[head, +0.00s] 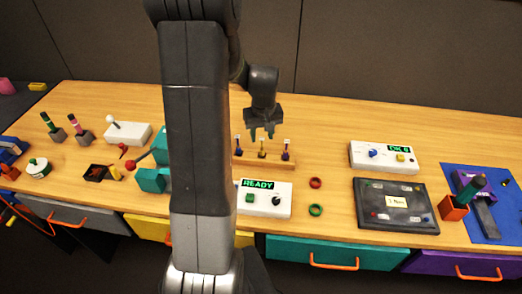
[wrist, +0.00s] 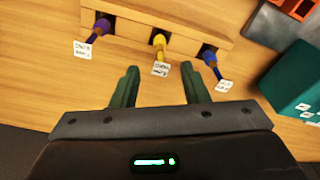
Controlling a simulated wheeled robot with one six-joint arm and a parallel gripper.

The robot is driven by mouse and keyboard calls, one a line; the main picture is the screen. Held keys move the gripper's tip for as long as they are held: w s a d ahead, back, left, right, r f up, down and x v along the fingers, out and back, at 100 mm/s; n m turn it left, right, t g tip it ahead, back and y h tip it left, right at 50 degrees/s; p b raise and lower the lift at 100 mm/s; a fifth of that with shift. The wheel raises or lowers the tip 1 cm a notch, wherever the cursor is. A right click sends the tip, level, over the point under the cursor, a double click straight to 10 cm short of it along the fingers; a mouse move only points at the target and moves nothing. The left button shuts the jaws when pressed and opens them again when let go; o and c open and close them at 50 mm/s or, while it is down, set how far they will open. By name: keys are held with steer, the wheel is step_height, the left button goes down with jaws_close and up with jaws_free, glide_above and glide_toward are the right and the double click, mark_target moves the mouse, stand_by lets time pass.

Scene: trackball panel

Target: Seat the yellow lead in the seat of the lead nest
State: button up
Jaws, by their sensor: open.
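The yellow lead (wrist: 159,44) is the middle one of three leads at a wooden block (wrist: 190,33), which looks like the lead nest. It sticks out of a dark square seat and carries a white tag; how deep it sits I cannot tell. In the head view the yellow lead (head: 262,150) stands in the middle of the block (head: 268,163). My gripper (head: 262,134) is above and behind the row in that view. In the wrist view my gripper (wrist: 160,75) is open and empty, its green fingers either side of the yellow lead's tag, apart from the lead.
A purple lead (wrist: 101,28) and a blue lead (wrist: 209,55) flank the yellow one closely. A teal block (wrist: 295,85) stands to the right in the wrist view. A white READY box (head: 264,199) and two rings (head: 315,183) lie in front of the block.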

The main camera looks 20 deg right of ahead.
mark_target(262, 149)
steer(key=shift+w+f+p, duration=0.1)
steer(key=shift+f+p, duration=0.5)
steer(key=shift+f, duration=2.75)
jaws_close()
